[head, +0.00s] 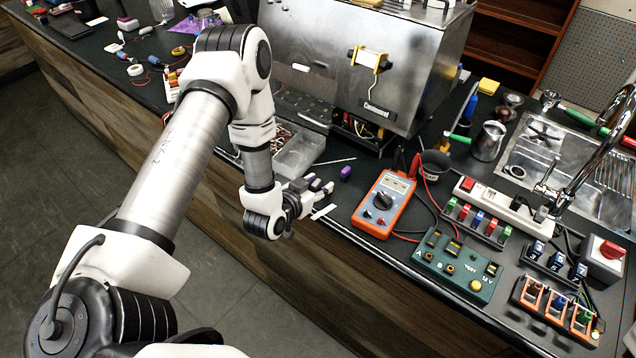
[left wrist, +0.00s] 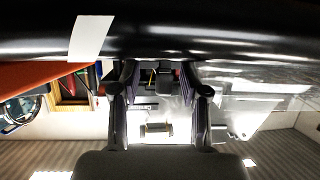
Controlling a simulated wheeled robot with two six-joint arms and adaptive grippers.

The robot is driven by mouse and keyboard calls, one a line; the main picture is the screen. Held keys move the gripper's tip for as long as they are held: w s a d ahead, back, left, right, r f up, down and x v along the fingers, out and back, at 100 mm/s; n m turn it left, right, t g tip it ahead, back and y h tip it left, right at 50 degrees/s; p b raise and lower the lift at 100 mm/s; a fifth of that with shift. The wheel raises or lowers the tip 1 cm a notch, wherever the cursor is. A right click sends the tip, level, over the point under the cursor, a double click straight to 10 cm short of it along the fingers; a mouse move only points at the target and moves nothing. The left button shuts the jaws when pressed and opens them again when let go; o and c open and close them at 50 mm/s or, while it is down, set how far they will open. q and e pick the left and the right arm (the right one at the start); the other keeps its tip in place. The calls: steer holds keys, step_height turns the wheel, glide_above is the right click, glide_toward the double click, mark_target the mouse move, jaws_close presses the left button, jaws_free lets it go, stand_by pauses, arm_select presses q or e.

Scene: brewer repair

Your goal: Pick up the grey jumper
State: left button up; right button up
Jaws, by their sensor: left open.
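My left gripper (head: 318,190) is low at the front edge of the dark counter, beside a white strip (head: 323,211). In the left wrist view its two fingers (left wrist: 160,90) stand apart. A small dark grey block (left wrist: 164,79) shows between and beyond the fingers and may be the grey jumper; I cannot tell whether the fingers touch it. In the head view the gripper's own parts make it hard to pick out. My right gripper is in neither view.
A small purple block (head: 346,172) lies behind the gripper. An orange multimeter (head: 384,203) and green test box (head: 458,266) stand to the right. A clear-walled tray (head: 299,152) and the steel brewer (head: 330,62) are behind. The white strip also shows in the wrist view (left wrist: 91,38).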

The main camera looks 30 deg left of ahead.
mark_target(314, 183)
arm_select(q)
steer(key=shift+a+f, duration=0.15)
steer(key=shift+a, duration=0.05)
steer(key=c, duration=0.8)
steer(key=shift+d, duration=0.1)
jaws_close()
steer(key=shift+r+b, duration=0.3)
steer(key=shift+r, duration=0.2)
steer(key=shift+s+r+b, duration=0.2)
steer(key=shift+r+b, duration=0.1)
steer(key=shift+r, duration=0.3)
steer(key=shift+s+r+b, duration=0.15)
steer(key=shift+r+b, duration=0.15)
steer(key=shift+r, duration=0.3)
steer(key=s+a+r+p, duration=0.1)
steer(key=s+p, duration=0.4)
steer(key=s, duration=1)
steer(key=shift+a+r, duration=0.3)
steer(key=shift+a, duration=0.35)
